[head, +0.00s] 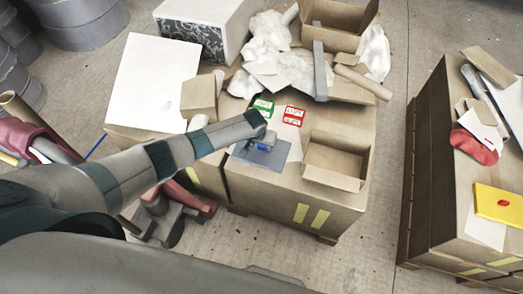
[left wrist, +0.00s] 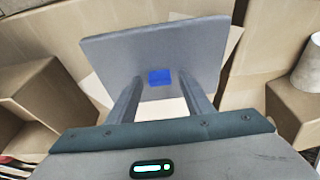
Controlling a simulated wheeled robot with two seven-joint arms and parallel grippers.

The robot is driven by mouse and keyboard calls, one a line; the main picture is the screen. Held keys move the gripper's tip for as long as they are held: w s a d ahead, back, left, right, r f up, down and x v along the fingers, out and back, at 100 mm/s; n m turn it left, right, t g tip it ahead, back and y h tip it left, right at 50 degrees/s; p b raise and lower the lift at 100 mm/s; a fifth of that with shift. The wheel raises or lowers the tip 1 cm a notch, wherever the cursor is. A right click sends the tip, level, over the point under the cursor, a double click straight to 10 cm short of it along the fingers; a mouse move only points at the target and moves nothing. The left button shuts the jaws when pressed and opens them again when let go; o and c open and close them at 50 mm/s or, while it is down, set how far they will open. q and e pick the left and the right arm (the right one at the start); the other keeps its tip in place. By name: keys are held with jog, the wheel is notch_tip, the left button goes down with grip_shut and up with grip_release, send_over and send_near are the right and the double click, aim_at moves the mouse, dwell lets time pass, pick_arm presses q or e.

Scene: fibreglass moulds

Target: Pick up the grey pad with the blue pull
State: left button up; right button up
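The grey pad (head: 280,157) is flat and roughly square, on or just above the top of a cardboard-brown block in the head view. Its small blue pull (head: 262,147) shows just below my left gripper (head: 262,138). In the left wrist view the pad (left wrist: 150,50) fills the upper middle, with the blue pull (left wrist: 159,77) near its centre. The two fingers of my left gripper (left wrist: 160,82) stand apart on either side of the pull, with a visible gap on each side. Whether the fingertips touch the pad I cannot tell. My right gripper is not in view.
An open cardboard box (head: 336,160) stands just right of the pad. Green (head: 262,106) and red (head: 294,116) labelled cards lie behind it. Crumpled white material (head: 285,65) and a grey bar (head: 320,70) lie farther back. A separate block with a yellow item (head: 497,204) stands at right.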

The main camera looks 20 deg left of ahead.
aim_at(261, 147)
pick_arm(q)
grip_shut()
jog(key=shift+r, duration=0.1)
notch_tip(261, 147, up, 10)
jog(key=shift+b, duration=0.3)
dwell(0.3)
dwell(0.4)
